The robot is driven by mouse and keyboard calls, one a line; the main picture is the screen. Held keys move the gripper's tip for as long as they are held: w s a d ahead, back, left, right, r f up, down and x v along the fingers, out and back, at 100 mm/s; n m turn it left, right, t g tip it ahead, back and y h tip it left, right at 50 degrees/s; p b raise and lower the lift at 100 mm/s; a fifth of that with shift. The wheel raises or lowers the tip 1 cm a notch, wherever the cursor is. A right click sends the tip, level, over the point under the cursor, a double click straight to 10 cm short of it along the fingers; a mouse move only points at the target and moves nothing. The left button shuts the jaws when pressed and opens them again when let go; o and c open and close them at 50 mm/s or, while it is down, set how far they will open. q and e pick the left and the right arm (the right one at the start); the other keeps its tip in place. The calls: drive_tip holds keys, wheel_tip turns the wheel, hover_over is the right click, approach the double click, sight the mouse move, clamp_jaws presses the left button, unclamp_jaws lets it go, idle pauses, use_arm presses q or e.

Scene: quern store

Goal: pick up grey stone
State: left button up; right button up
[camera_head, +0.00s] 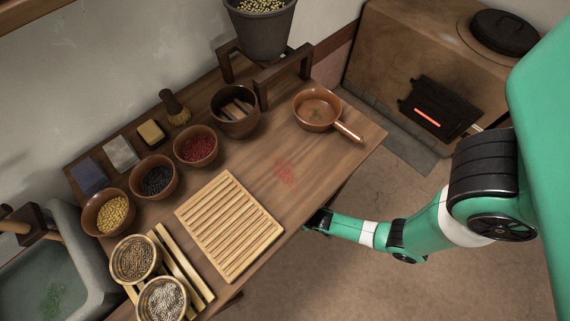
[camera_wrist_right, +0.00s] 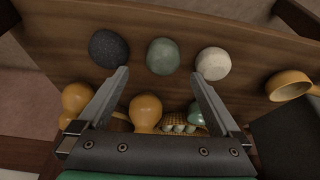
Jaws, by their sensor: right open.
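In the right wrist view three rounded stones sit in a row on a brown wooden surface: a dark blue-grey speckled stone (camera_wrist_right: 108,48) at left, a green-grey stone (camera_wrist_right: 163,56) in the middle and a pale cream-grey stone (camera_wrist_right: 212,63) at right. My right gripper (camera_wrist_right: 161,73) is open and empty. The middle stone lies just beyond the gap between its fingertips; the outer stones lie near the left and right tips. In the head view my right arm ends at the table's front edge, and no stones show there. My left gripper is not in view.
Orange gourd-like objects (camera_wrist_right: 146,112) and a small basket (camera_wrist_right: 181,124) lie between and beneath the fingers; an orange cup (camera_wrist_right: 289,85) is at right. The table (camera_head: 335,157) above bears bowls, a slatted board (camera_head: 229,225) and a copper pan (camera_head: 316,108). A stove (camera_head: 400,60) glows at the back right.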

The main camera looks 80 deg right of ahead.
drive_tip(key=b+x, duration=0.1)
drive_tip(key=x, duration=0.1)
drive_tip(key=b+x, duration=0.1)
drive_tip(key=x, duration=0.1)
drive_tip(key=shift+w+r, duration=0.1)
drive_tip(key=shift+w, duration=0.15)
drive_tip(key=b+x, duration=0.4)
drive_tip(key=x, duration=0.1)
drive_tip(key=shift+w+a+b, duration=0.15)
drive_tip(key=shift+w+b, duration=0.1)
drive_tip(key=shift+b, duration=0.15)
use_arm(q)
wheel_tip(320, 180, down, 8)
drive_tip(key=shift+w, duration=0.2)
use_arm(e)
drive_tip(key=shift+w, duration=0.1)
clamp_jaws()
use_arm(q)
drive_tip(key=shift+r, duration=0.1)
